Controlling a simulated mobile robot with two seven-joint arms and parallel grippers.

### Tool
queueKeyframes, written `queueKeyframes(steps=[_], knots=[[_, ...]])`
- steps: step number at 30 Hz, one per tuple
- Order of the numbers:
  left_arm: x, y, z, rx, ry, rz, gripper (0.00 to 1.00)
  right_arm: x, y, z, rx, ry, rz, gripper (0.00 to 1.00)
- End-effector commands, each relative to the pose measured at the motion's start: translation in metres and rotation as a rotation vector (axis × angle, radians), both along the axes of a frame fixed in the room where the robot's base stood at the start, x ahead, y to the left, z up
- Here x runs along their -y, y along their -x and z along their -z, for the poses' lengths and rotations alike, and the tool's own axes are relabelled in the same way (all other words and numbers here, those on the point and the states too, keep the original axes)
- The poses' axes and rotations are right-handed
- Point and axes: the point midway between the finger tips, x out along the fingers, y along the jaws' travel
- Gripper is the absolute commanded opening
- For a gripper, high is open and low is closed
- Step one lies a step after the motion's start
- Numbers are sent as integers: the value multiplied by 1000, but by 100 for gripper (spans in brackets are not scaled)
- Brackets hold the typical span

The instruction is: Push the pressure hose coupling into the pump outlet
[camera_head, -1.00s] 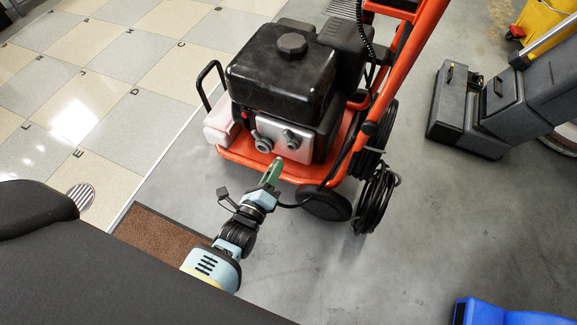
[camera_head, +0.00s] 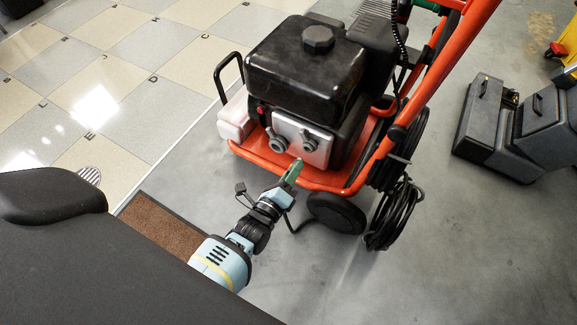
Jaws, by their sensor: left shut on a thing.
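The pressure washer (camera_head: 305,68) stands in the middle of the view, with a black engine and tank on an orange frame. Its silver pump panel (camera_head: 301,141) faces me and carries two round grey ports, a left port (camera_head: 277,143) and a right port (camera_head: 310,146). I cannot tell which is the outlet. My left gripper (camera_head: 290,178) is just in front of the orange base, below the panel. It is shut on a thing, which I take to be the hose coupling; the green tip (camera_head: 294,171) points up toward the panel. A dark hose runs from beside the gripper. My right gripper is not in view.
A coil of black hose (camera_head: 392,215) hangs beside the black wheel (camera_head: 336,212). A white container (camera_head: 235,122) sits at the washer's left. A brown mat (camera_head: 160,229) lies at lower left. A dark grey machine (camera_head: 490,130) stands at right. Grey floor between is clear.

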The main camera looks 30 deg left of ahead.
Motion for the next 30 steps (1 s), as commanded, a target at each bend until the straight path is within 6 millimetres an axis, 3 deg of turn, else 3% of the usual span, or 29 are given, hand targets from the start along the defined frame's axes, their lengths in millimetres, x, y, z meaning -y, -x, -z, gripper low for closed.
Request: queueKeyframes(steps=[12, 30], knots=[[1, -31, 1, 0, 0, 1, 0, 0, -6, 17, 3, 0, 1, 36], [1, -34, 0, 0, 0, 1, 0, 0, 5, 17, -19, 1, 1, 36]])
